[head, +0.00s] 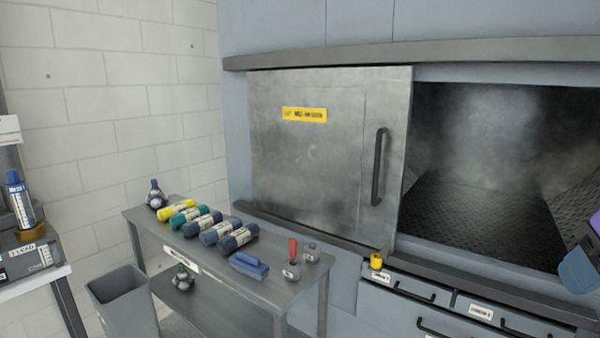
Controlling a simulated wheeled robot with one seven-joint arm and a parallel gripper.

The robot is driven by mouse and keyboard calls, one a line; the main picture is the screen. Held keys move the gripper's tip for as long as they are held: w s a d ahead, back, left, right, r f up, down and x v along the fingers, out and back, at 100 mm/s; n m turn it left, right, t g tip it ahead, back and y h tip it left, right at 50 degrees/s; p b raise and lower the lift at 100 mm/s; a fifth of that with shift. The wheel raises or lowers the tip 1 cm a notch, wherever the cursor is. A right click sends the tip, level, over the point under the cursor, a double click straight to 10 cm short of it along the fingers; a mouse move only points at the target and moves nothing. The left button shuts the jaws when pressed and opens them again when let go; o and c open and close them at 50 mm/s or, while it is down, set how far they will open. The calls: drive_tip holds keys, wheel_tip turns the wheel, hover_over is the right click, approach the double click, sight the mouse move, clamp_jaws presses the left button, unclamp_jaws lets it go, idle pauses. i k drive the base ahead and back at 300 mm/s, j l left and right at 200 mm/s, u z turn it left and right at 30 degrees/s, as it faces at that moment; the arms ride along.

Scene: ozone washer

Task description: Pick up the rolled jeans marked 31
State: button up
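Several rolled garments with pale label bands lie in a row on a grey metal table: a yellow roll (175,209), a teal roll (189,218), a blue roll (203,225), a grey-blue roll (216,233) and a dark navy roll (239,239). The label numbers are too small to read, so I cannot tell which roll is marked 31. A blue and purple piece at the right edge seems to be my gripper (578,271), cut off by the frame. It is far from the rolls, and its fingers cannot be made out.
The table (225,270) also holds a blue brush-like block (249,265), a red-handled tool (293,262) and dark bottles. A grey bin (122,300) stands at its left. Behind is the washer's sliding door (310,170), with an open chamber (490,170) at right.

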sight(235, 239)
drive_tip(key=i+j, duration=0.2)
drive_tip(key=j, duration=0.2)
drive_tip(key=i+j+z, duration=0.1)
drive_tip(key=j, duration=0.35)
drive_tip(key=i+j, duration=0.3)
drive_tip(key=j, duration=0.15)
drive_tip(key=i+j, duration=0.2)
drive_tip(key=j, duration=0.2)
drive_tip(key=i+j+z, duration=0.1)
drive_tip(key=j, duration=0.35)
drive_tip(key=i+j, duration=0.25)
drive_tip(key=j, duration=0.2)
drive_tip(key=i+j, duration=0.15)
drive_tip(key=j, duration=0.3)
drive_tip(key=i+j+z, duration=0.1)
drive_tip(key=j, duration=0.35)
drive_tip(key=i, duration=0.1)
